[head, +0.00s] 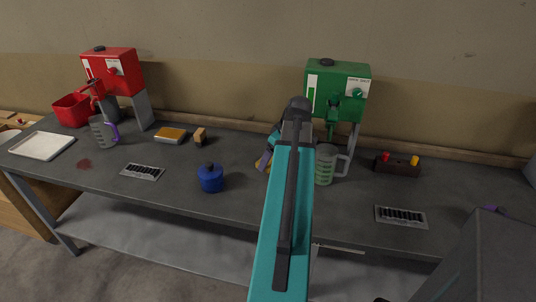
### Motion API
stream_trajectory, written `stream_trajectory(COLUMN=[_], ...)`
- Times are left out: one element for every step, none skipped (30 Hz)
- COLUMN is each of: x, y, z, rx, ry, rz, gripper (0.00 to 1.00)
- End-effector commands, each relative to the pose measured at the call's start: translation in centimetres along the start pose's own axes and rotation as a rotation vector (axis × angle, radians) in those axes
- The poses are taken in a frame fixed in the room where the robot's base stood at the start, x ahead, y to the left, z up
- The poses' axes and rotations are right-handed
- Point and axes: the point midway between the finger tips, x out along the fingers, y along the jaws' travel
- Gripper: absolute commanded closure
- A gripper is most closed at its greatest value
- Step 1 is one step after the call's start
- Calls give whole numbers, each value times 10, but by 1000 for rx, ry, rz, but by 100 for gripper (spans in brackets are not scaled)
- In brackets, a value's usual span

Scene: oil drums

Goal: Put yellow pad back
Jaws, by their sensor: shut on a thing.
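My gripper (264,161) is left of the green drum's jug, partly hidden behind my teal arm. It is shut on a small yellow thing, which I take to be the yellow pad (261,167); only a sliver of it shows. I cannot tell whether it touches the bench. A yellow-orange flat block (170,135) lies on the bench left of centre, with a small tan block (200,136) beside it. A dark holder (397,168) at the right has a red piece and a yellow piece standing in it.
A grey bench (232,221) carries a red drum (112,70) and a green drum (335,85) on stands. A clear jug (326,165), a purple-handled jug (102,131), a blue pot (210,178), a white tray (42,146) and two drain grates stand or lie around. The bench front is mostly clear.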

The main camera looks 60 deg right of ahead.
Motion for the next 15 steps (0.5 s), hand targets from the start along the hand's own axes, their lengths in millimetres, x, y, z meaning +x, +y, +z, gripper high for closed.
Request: stream_trajectory(x=[2,3,5,6,8,10,11,12,14,15,16,18,19,20,21], y=[6,9,12,14,17,20,22,24,27,29,31,34,35,36,38], z=[-6,-9,-12,-14,-16,-20,-22,-24,-28,-30,-32,-35,-37,-38,-40], rx=[0,0,1,1,1,1,1,1,0,0,0,0,0,0,0], ry=[0,0,0,0,0,0,-1,-1,0,0,0,0,0,0,0], rz=[-1,0,0,0,0,-1,-1,-1,-1,-1,0,0,0,0,0], gripper=[44,44,44,44,44,44,44,44,44,44,44,44,44,44,44])
